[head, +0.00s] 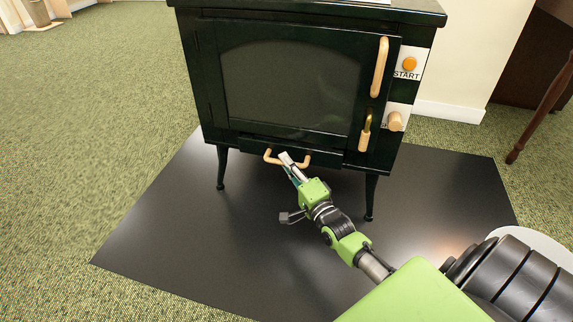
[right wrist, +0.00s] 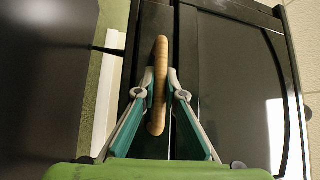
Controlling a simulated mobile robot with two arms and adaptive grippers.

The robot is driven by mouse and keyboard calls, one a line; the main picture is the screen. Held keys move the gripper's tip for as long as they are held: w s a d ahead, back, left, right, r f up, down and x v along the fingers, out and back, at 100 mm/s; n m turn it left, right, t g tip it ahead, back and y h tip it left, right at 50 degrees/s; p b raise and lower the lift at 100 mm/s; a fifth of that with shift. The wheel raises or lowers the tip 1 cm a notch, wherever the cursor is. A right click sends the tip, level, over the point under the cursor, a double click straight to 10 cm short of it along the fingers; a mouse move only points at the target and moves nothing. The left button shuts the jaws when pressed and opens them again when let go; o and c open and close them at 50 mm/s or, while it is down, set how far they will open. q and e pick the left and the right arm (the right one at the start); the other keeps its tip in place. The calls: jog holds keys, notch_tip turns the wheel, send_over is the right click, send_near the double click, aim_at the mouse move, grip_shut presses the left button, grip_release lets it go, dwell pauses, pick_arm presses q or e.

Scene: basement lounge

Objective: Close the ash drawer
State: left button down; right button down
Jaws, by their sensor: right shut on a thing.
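The ash drawer (head: 250,148) is the low dark panel under the stove door, with a pale wooden bar handle (head: 269,157). My right gripper (head: 288,161) reaches up to this handle from the lower right. In the right wrist view the handle (right wrist: 160,60) runs between the two fingers of my right gripper (right wrist: 157,88), which are closed on it. The fingers hide part of the handle in the head view. The drawer front sits close to the stove body; I cannot tell how wide any gap is. My left gripper is out of view.
The dark green stove (head: 208,80) stands on legs on a black floor plate (head: 150,225). Its glass door has a tall wooden handle (head: 380,66). A START button (head: 409,64), a wooden knob (head: 395,121) and a latch (head: 365,135) are at the right. Green carpet lies around.

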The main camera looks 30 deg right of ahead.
jog(key=w+d+b, duration=0.1)
jog(key=w+d, duration=0.1)
jog(key=d, duration=0.1)
jog(key=shift+w, duration=0.2)
jog(key=c, duration=2.1)
grip_release()
jog(key=shift+s+a+f, duration=0.1)
jog(key=shift+s, duration=0.1)
send_near(290, 154)
jog(key=shift+s+a+f, duration=0.1)
jog(key=shift+s+f, duration=0.05)
jog(key=shift+s, duration=1)
